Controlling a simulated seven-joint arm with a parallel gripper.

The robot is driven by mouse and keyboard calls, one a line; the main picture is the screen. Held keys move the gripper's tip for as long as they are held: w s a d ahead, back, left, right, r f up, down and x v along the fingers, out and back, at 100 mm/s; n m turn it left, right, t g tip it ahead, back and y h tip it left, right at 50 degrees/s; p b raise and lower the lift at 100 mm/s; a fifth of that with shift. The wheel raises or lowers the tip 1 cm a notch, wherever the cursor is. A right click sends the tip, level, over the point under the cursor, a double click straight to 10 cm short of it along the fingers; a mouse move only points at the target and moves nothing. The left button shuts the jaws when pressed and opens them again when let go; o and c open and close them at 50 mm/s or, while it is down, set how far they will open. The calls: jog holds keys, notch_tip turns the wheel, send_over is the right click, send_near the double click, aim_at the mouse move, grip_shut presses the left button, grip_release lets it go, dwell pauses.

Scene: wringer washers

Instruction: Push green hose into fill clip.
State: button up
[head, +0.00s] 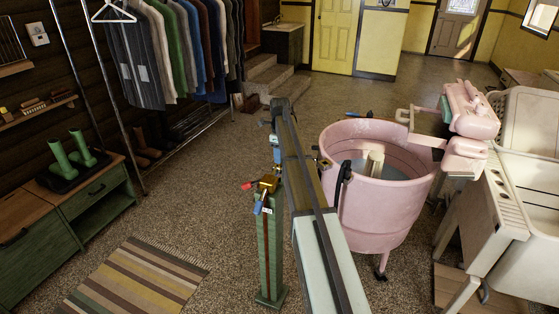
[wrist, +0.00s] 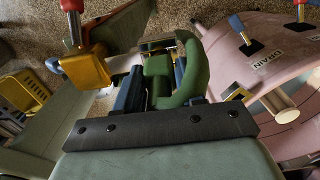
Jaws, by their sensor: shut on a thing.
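In the wrist view, my gripper (wrist: 155,82) is shut on the green hose (wrist: 192,75). The hose's thick block-like part is between the fingers, and the hose bends in an arch on the right. I cannot make out the fill clip for certain; small dark and metal parts (wrist: 157,46) show just beyond the fingertips, partly hidden by the hose. I cannot tell whether the hose touches them. The pink washer tub (head: 372,205) stands right of my arm in the head view. My arm hides the gripper and hose there.
A green post (head: 270,245) with a brass tap (head: 267,184) and red and blue levers stands left of my arm. The tap is close left of the fingers in the wrist view (wrist: 85,67). The tub's drain label (wrist: 268,64) and blue lever (wrist: 240,32) are at right.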

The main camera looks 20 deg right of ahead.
jog(key=shift+r, duration=1.7)
jog(key=shift+d, duration=0.1)
jog(key=d+n, duration=0.1)
jog(key=d, duration=2)
jog(key=shift+d+f, duration=0.2)
jog(key=shift+f, duration=0.25)
jog(key=shift+w, duration=0.1)
jog(key=shift+f, duration=0.2)
jog(key=shift+f, duration=2.85)
jog(key=shift+f, duration=1.1)
